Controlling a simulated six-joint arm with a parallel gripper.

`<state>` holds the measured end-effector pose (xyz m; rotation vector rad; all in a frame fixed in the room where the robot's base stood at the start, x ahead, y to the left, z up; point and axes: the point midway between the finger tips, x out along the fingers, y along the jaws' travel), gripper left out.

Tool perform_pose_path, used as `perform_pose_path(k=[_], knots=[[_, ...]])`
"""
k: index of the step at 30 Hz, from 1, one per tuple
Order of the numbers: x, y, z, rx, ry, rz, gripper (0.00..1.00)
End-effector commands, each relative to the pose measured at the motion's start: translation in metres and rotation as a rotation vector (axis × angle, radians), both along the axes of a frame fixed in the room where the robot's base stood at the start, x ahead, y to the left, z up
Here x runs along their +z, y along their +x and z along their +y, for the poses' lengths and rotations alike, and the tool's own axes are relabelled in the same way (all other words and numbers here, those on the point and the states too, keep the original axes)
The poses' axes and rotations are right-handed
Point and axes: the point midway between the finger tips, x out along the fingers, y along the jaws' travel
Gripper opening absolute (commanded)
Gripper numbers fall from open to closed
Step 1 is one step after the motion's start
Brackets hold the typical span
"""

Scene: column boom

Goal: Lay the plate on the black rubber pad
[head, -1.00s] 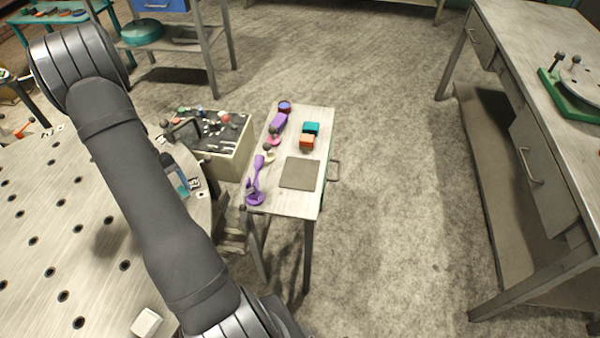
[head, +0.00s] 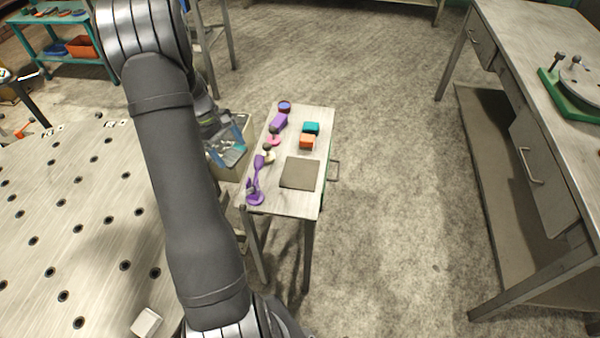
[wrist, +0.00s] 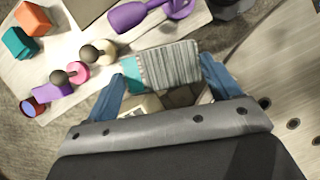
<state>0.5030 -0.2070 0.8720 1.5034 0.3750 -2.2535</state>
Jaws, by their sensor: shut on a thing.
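The plate (wrist: 168,67), a grey streaked rectangle with a teal end, is held between the two blue fingers of my gripper (wrist: 170,82) in the wrist view. In the head view my gripper (head: 229,142) is left of the small table, partly behind my arm, and the plate is hard to make out there. The black rubber pad (head: 299,173) is a dark square lying flat and bare on the near right part of the small table. The pad shows only in part at the top edge of the wrist view (wrist: 88,9).
On the small table (head: 286,207), a purple lamp-like object (head: 256,190) stands left of the pad. Orange (head: 307,142) and teal (head: 311,128) blocks lie behind it. A purple block (head: 278,122) and knobbed pieces line the left edge. A perforated table (head: 60,230) fills the left.

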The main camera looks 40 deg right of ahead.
Motion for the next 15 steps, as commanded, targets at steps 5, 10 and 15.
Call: perform_pose_path(k=[5, 10, 15], knots=[[0.028, -0.016, -0.057, 0.163, -0.002, -0.003, 0.42], [0.030, -0.052, -0.100, 0.226, 0.000, 0.001, 0.42], [0.026, -0.103, -0.141, 0.247, 0.000, 0.000, 0.42]])
